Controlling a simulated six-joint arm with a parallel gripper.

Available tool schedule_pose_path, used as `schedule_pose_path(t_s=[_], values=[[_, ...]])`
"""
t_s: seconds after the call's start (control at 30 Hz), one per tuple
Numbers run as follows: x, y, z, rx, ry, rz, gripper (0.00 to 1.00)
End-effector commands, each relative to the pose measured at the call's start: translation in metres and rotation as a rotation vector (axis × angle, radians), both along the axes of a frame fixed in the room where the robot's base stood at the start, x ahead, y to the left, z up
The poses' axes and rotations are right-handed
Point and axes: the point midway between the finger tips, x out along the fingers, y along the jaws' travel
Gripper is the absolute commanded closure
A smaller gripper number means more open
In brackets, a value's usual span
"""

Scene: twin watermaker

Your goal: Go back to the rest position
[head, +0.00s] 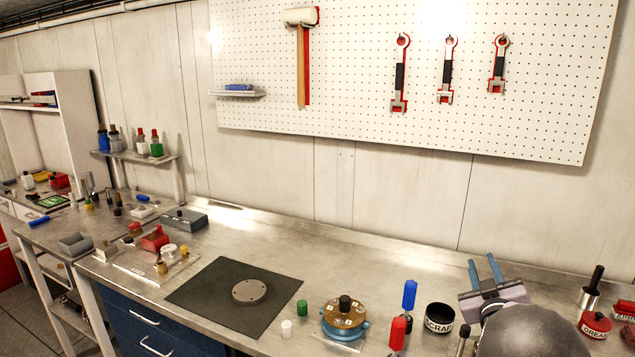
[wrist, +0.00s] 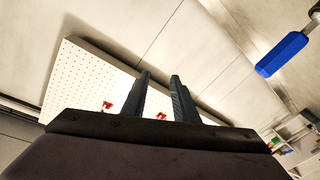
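My gripper (head: 485,270) is at the lower right of the head view, above the bench, with its two blue-grey fingers pointing up toward the wall. In the wrist view the fingers (wrist: 161,75) stand apart with a gap between them. Nothing is held in the gap; the pegboard and wall show behind. My rounded grey arm part hides some of the bench at the lower right.
A blue-handled tool (head: 410,295), a red-handled tool (head: 398,330) and a black scrap cup (head: 439,318) stand left of my gripper. A red grease can (head: 595,323) is to the right. The pegboard (head: 350,80) hangs behind. The back middle bench is clear.

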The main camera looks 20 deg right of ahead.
Motion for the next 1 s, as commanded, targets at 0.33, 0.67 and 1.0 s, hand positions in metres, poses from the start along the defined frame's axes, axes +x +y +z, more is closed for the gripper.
schedule_pose_path(t_s=[0.33,0.67,1.0], values=[[0.064,0.159,-0.064,0.366,0.412,0.096,0.73],[0.008,0.3,-0.145,0.602,0.798,0.119,0.73],[-0.122,0.42,-0.229,0.789,1.192,0.111,0.73]])
